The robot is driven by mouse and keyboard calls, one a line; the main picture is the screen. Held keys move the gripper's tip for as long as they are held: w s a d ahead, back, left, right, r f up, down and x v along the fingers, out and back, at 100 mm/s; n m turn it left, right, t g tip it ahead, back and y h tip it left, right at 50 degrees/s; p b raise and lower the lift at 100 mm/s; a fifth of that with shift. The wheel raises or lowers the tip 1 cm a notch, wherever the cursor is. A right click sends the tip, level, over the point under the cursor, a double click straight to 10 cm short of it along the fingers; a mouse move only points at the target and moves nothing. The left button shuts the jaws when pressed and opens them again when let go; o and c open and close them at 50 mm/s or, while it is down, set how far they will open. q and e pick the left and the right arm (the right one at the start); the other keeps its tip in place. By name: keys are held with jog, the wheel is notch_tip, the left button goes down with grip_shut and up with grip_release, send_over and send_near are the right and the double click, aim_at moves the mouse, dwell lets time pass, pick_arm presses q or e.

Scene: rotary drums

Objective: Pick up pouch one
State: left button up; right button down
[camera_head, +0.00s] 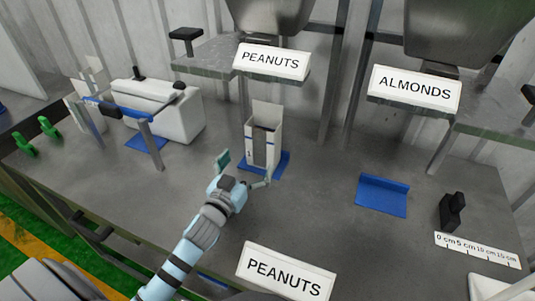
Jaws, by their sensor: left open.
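A white, open-topped pouch (251,146) stands upright on a blue holder (283,164) near the middle of the grey table. It has a dark grey stripe down its front and a small dark mark at lower left that looks like a 1. My left gripper (245,169) is open and empty, just in front of the pouch and slightly to its left. One finger is at the left and the other is close to the blue holder. I cannot tell whether that finger touches it. My right gripper is not in view.
Drums labelled PEANUTS (271,62) and ALMONDS (415,89) overhang the back. An empty blue holder (382,196), a black block (452,211) and a ruler strip (477,249) lie right. A white machine (176,112) stands left. A PEANUTS sign (285,273) is in front.

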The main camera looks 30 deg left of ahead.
aim_at(259, 146)
pick_arm(q)
jog(key=w, duration=0.5)
jog(key=shift+w+a+r+p, duration=0.1)
jog(key=shift+a+p, duration=0.25)
jog(key=shift+a, duration=0.05)
jog(key=w, duration=0.4)
jog(key=shift+w+d+r+p, duration=0.1)
jog(key=shift+w+d+p, duration=0.1)
jog(key=shift+p, duration=0.15)
jog(key=shift+w, duration=0.45)
jog(key=shift+s, duration=0.1)
jog(key=c, duration=2)
jog(key=shift+c, duration=0.2)
